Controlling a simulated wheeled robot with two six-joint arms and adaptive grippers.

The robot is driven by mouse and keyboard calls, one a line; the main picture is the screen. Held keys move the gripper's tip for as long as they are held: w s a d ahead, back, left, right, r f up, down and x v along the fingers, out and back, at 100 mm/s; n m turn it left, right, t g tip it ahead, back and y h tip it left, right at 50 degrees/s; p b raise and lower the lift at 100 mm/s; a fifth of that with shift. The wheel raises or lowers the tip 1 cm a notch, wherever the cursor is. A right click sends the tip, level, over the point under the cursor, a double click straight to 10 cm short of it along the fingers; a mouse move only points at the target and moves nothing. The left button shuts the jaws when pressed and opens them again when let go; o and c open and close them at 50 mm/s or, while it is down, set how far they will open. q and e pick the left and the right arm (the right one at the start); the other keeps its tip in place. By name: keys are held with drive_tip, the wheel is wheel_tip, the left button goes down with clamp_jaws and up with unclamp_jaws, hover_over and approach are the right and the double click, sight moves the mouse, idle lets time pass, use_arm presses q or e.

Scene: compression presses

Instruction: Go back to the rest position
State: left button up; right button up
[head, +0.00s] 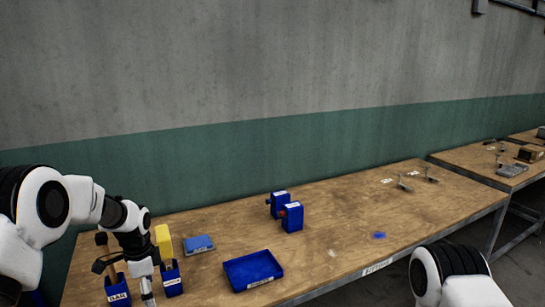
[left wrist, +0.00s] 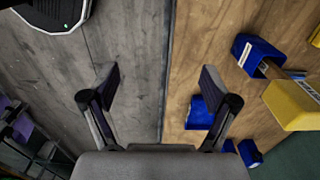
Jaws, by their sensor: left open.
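My left gripper (head: 148,292) points down at the table's front left edge in the head view, beside the blue holders. In the left wrist view the left gripper (left wrist: 157,82) is open, its two fingers wide apart with nothing between them. The wooden table (left wrist: 188,60) lies under its right finger and the grey floor (left wrist: 135,60) under its left. My right arm (head: 455,275) shows at the lower right of the head view; its gripper is out of view.
Blue holders (head: 118,292) with a yellow-headed tool (head: 163,241) stand close by my left gripper. A blue tray (head: 252,270), a flat blue box (head: 199,244) and two blue blocks (head: 291,217) stand on the table (head: 345,225). The table's right part is mostly clear.

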use_arm(q)
drive_tip(key=s+f+g+b, duration=0.2)
drive_tip(key=s+f+b, duration=0.15)
drive_tip(key=f, duration=0.75)
drive_tip(key=s+d+f+n+g+b, duration=0.1)
drive_tip(key=s+d+f+g+b, duration=0.25)
drive_tip(key=s+f, duration=1.55)
drive_tip(key=s+d+f+n+t+b, duration=0.2)
drive_tip(key=s+n+t, duration=0.3)
drive_tip(key=s+n, duration=0.7)
drive_tip(key=s, duration=0.3)
drive_tip(key=shift+d+f, duration=0.15)
drive_tip(key=shift+s+t, duration=0.1)
drive_tip(key=shift+t, duration=0.15)
